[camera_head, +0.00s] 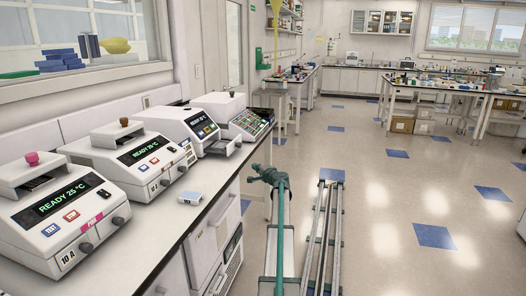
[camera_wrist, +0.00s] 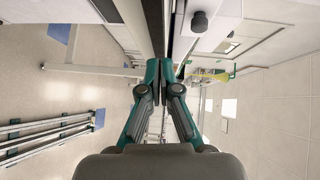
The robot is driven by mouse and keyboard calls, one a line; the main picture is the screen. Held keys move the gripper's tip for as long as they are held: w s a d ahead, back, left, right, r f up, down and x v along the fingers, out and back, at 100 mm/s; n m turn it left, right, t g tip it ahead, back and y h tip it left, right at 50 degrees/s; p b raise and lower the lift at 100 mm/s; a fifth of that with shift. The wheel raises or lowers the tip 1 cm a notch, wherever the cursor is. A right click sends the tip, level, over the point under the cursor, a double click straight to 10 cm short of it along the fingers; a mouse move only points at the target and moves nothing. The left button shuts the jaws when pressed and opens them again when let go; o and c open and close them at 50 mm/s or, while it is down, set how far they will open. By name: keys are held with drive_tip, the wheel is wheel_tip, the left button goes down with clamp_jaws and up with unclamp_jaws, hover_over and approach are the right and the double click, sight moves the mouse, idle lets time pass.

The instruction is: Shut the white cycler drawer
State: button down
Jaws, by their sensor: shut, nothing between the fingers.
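The white cycler with the open drawer (camera_head: 189,124) is the third one from the front on the left bench in the head view. Its pale drawer (camera_head: 225,144) sticks out from the right end, toward the bench edge. My gripper (camera_wrist: 158,72) is shut and empty in the wrist view, with its two teal fingers together. A white cycler body with a dark knob (camera_wrist: 199,23) shows beyond the fingertips, at the upper right. I cannot tell from the wrist view whether the drawer is in it or how far the fingertips are from it.
Two more white cyclers, the nearer with a pink knob (camera_head: 31,158), the other with a brown knob (camera_head: 124,122), stand in front. A keypad device (camera_head: 249,124) stands just behind the drawer. A small pale block (camera_head: 190,198) lies on the bench. The aisle floor (camera_head: 385,220) is clear.

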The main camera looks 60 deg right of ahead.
drive_tip(key=d+r+m+h, duration=0.1)
drive_tip(key=d+r, duration=0.3)
drive_tip(key=r, duration=0.2)
drive_tip(key=shift+t, duration=0.4)
drive_tip(key=shift+w+d+f+p, duration=0.1)
drive_tip(key=shift+w+d+p, duration=0.4)
drive_tip(key=shift+w, duration=1.45)
drive_tip(key=shift+w+d+f+p, duration=0.15)
drive_tip(key=shift+w+d+p, duration=0.35)
drive_tip(key=shift+w, duration=1.4)
drive_tip(key=shift+w+d+f+p, duration=0.1)
drive_tip(key=shift+w+d+p, duration=0.4)
drive_tip(key=shift+w, duration=1.45)
drive_tip(key=shift+a, duration=0.2)
drive_tip(key=shift+a, duration=0.1)
